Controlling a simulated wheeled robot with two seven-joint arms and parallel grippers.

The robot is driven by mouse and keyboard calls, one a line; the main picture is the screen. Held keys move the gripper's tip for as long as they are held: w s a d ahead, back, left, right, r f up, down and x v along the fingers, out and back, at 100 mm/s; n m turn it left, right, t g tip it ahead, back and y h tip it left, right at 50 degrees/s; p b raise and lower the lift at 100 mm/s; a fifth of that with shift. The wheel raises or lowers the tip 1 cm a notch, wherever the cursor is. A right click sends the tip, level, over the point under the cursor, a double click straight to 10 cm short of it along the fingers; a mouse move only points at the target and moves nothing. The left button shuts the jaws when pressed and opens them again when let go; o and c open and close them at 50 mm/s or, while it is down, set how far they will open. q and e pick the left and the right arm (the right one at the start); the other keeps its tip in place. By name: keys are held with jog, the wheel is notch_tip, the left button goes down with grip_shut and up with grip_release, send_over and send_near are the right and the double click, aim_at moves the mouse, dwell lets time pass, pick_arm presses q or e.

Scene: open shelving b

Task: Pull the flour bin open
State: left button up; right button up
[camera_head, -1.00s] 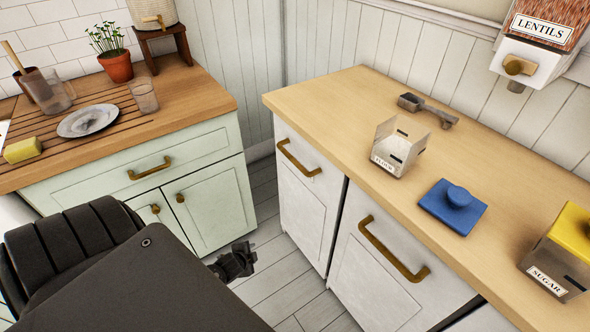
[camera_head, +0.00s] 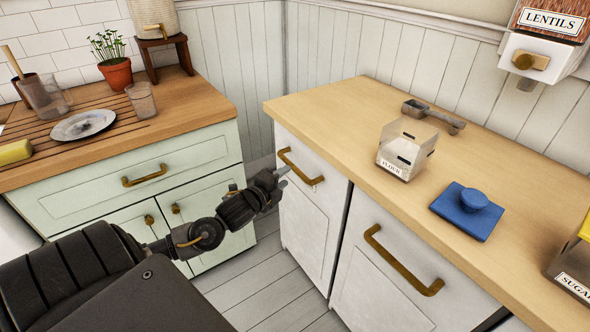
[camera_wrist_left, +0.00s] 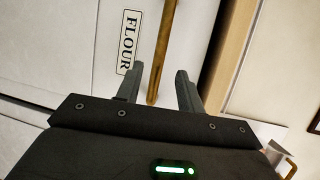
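The flour bin (camera_head: 308,228) is the white front at the left end of the wooden counter, and it is closed. Its brass handle (camera_head: 303,170) slants across the top of the front. My left gripper (camera_head: 282,177) is at the left end of this handle. In the left wrist view my left gripper (camera_wrist_left: 158,78) is open, with the brass handle (camera_wrist_left: 164,45) showing between its fingers. I cannot tell how deep the bar sits there. The FLOUR label (camera_wrist_left: 129,42) is left of the bar. My right gripper is not in view.
A second bin (camera_head: 395,270) with a brass handle stands to the right. A green cabinet (camera_head: 100,190) stands left. Floor is free between.

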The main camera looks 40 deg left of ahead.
aim_at(293, 170)
pick_arm(q)
jog(key=w, duration=0.2)
jog(key=w+f, duration=0.1)
jog(key=w, duration=0.4)
jog(key=shift+w+a+f, duration=0.15)
jog(key=shift+a+f, duration=0.1)
jog(key=shift+a, duration=0.15)
jog(key=shift+c, duration=0.4)
grip_shut()
